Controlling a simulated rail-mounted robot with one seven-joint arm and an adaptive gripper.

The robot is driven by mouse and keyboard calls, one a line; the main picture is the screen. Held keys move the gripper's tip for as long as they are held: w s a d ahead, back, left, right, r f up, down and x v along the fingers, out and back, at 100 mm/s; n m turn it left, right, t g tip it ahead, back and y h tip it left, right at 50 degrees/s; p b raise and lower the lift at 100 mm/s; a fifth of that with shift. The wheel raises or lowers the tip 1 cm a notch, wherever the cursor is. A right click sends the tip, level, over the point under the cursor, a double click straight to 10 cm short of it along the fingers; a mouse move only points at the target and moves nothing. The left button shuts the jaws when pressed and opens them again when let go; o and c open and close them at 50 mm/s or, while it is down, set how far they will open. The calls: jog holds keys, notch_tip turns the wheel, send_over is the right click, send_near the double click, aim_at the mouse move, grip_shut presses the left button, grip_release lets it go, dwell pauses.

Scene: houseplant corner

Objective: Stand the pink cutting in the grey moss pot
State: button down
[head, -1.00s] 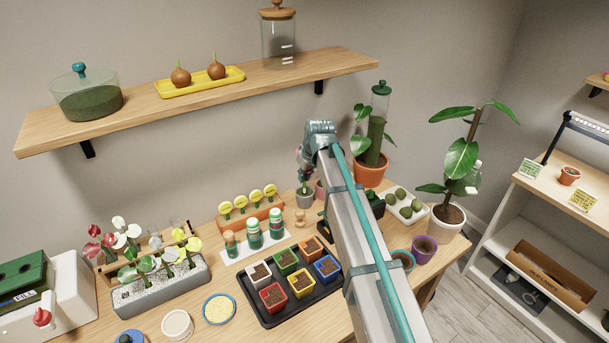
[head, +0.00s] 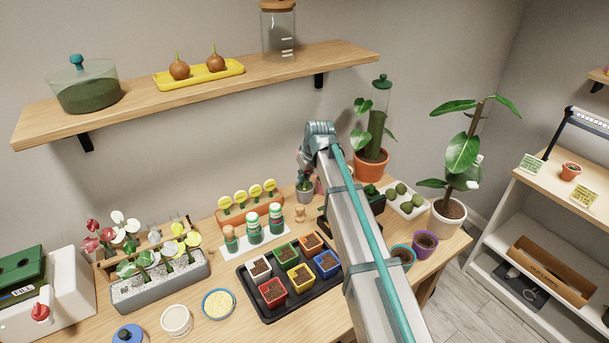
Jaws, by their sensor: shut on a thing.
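My gripper (head: 304,168) is at the back middle of the table, pointing down just above a small grey pot (head: 304,195). Its jaws are small and partly hidden by my own wrist. It is shut on a thin stem with a little green showing at the pot's mouth. I cannot make out a pink colour on it, or whether its foot is in the moss or only over it. Pink-red flowers or leaves (head: 106,236) also show at the far left, above a grey trough (head: 160,290).
A pink pot (head: 320,187) stands close right of the grey pot. Wooden pegs and green bottles (head: 254,229) stand in front, with a black tray (head: 262,307) of coloured pots nearer. A tall plant pot (head: 371,166) is at the right. A shelf (head: 205,90) hangs above.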

jog(key=shift+f, duration=0.6)
dwell(0.3)
jog(key=c, duration=1.2)
grip_release()
jog(key=shift+o, duration=0.2)
jog(key=o, duration=0.4)
jog(key=shift+r, duration=0.1)
jog(key=shift+r+p, duration=1.65)
jog(key=shift+r, duration=1.8)
